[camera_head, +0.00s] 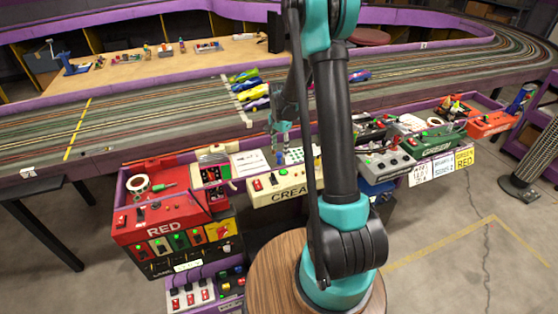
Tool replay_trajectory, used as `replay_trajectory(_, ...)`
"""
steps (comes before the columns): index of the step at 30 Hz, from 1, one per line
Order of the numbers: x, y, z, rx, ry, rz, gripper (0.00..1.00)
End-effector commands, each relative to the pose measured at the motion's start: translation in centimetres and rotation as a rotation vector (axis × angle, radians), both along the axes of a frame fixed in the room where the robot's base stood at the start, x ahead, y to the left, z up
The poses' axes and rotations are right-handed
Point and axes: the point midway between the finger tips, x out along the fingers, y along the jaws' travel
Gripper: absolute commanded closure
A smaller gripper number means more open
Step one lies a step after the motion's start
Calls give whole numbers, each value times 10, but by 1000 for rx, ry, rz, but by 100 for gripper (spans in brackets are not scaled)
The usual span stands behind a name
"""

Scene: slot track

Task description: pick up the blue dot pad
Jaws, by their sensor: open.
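A small pale pad with bluish dots (295,157) appears to lie on top of the cream control box marked CREA (268,187), beside my arm. It is small in the picture, and my arm hides part of the area to its right. My gripper (281,146) is teal and points down just above and left of the pad. It is open, and nothing shows between its fingers. I cannot tell whether it touches anything below.
A white sheet (248,163) lies left of the pad. A red control box (165,217) stands at left and a green one (432,142) at right. Behind, several slot cars (256,103) sit on the multi-lane track (130,110).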

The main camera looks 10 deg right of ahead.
Motion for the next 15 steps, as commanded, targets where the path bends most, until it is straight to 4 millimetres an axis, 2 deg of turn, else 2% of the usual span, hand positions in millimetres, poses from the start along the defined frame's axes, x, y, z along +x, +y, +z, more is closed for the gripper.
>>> replay_trajectory(9, -2, 3, -38, 0, 0, 1, 53)
replay_trajectory(15, -3, 2, -52, 0, 0, 0, 53)
